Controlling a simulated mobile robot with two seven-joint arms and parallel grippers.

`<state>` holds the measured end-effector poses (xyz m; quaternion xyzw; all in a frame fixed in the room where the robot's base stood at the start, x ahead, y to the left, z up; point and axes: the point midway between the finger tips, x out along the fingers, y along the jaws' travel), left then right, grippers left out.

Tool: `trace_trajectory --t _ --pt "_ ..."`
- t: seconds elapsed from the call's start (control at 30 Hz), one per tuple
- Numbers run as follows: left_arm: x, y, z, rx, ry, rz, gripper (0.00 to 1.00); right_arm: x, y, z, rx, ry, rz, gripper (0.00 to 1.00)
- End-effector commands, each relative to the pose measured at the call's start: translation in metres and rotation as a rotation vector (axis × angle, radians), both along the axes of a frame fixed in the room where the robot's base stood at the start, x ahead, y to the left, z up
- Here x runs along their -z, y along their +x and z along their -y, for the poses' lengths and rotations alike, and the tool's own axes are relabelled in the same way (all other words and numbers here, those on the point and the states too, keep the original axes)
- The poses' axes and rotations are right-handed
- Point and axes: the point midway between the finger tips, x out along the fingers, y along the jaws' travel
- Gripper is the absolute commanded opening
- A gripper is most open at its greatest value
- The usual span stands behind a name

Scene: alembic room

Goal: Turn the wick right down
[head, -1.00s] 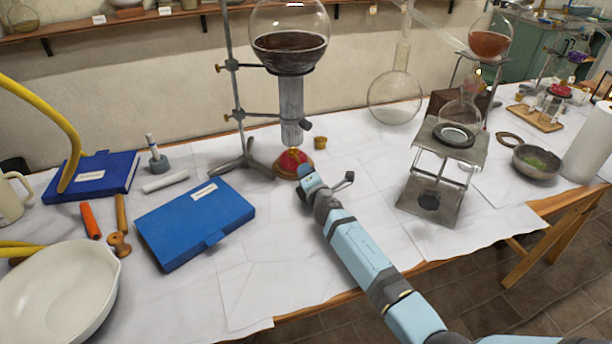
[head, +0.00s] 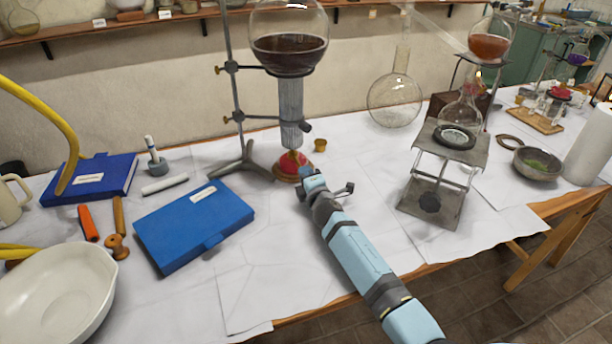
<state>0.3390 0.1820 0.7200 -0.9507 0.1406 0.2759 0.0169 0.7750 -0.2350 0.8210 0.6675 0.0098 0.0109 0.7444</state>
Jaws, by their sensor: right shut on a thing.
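The lamp, with red liquid and a brass-coloured base (head: 290,163), stands on the white-covered table. It sits beneath a grey ribbed column and a round flask of dark liquid (head: 288,52) held on a stand. My right gripper (head: 308,176) reaches in from the lower right to the lamp's front right side. It is shut at the lamp's wick knob. The knob itself and the fingertips are too small and covered to make out. The wick and any flame are hidden. My left gripper is not in view.
A blue book (head: 195,225) lies left of my right arm. The iron stand's tripod foot (head: 240,163) is close left of the lamp. A small cork-coloured cup (head: 320,145) stands behind it. A metal jack (head: 432,200) bearing a flask stands to the right.

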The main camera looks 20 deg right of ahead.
Motion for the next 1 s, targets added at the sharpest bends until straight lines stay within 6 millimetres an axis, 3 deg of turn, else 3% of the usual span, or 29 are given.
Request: trace_trajectory --t 0.07,0.1,0.2,0.6,0.77,1.0 --pt "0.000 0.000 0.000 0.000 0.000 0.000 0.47 0.000 0.000 0.000 0.000 0.000 0.000 0.00" --pt "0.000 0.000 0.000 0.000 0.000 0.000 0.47 0.000 0.000 0.000 0.000 -0.001 0.000 0.14" --pt "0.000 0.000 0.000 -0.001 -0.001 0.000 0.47 0.000 0.000 0.000 0.000 -0.001 0.000 0.37" --pt "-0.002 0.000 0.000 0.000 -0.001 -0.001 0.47 0.000 -0.008 0.000 0.000 -0.002 -0.001 0.38" --pt "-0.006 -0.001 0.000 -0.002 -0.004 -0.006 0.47 -0.001 -0.036 0.001 -0.002 -0.002 -0.001 0.38" --pt "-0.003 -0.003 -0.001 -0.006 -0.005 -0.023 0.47 0.000 -0.092 0.003 -0.001 -0.001 -0.002 0.38"
